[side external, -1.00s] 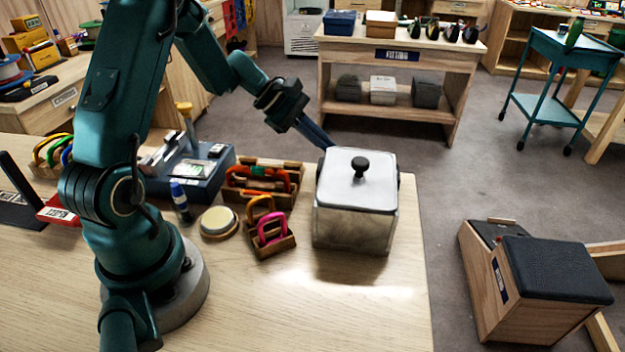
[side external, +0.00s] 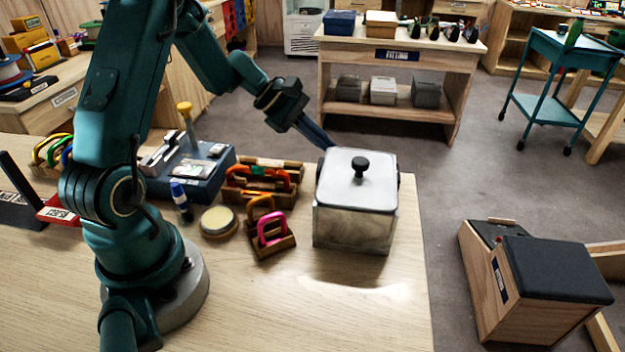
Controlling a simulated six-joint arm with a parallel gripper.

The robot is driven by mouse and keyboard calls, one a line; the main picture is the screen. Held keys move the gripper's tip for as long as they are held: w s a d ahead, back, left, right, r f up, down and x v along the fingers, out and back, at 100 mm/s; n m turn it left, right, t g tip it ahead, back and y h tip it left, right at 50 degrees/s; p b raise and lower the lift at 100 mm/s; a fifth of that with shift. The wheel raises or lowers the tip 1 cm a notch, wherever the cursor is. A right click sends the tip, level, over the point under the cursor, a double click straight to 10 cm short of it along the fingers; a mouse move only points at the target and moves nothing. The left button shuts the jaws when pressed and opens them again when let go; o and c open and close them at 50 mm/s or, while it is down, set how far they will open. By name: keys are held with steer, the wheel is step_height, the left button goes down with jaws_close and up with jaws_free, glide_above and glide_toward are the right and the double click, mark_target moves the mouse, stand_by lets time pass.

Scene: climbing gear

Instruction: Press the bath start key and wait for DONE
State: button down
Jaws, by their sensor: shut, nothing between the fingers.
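The bath (side external: 355,225) is a glassy, grey-walled box on the right part of the bench. Its pale lid (side external: 350,185) with a black knob (side external: 360,167) is on top. My gripper (side external: 325,142) is shut and angles down behind the lid's far left corner. Its fingertips pass out of sight behind the bath, so I cannot tell whether they touch anything. The start key and any DONE display are not visible from this side.
Wooden racks with coloured carabiners (side external: 270,228) stand just left of the bath. A blue-grey machine (side external: 190,170), a blue marker (side external: 180,203) and a round tin (side external: 219,222) are farther left. The bench front is clear. The bench edge lies close right of the bath.

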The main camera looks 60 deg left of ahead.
steer(key=shift+f, duration=0.1)
stand_by(0.4)
steer(key=shift+f, duration=0.35)
steer(key=shift+f, duration=0.4)
stand_by(0.6)
steer(key=shift+r, duration=0.85)
steer(key=shift+r, duration=0.15)
steer(key=shift+r, duration=2.35)
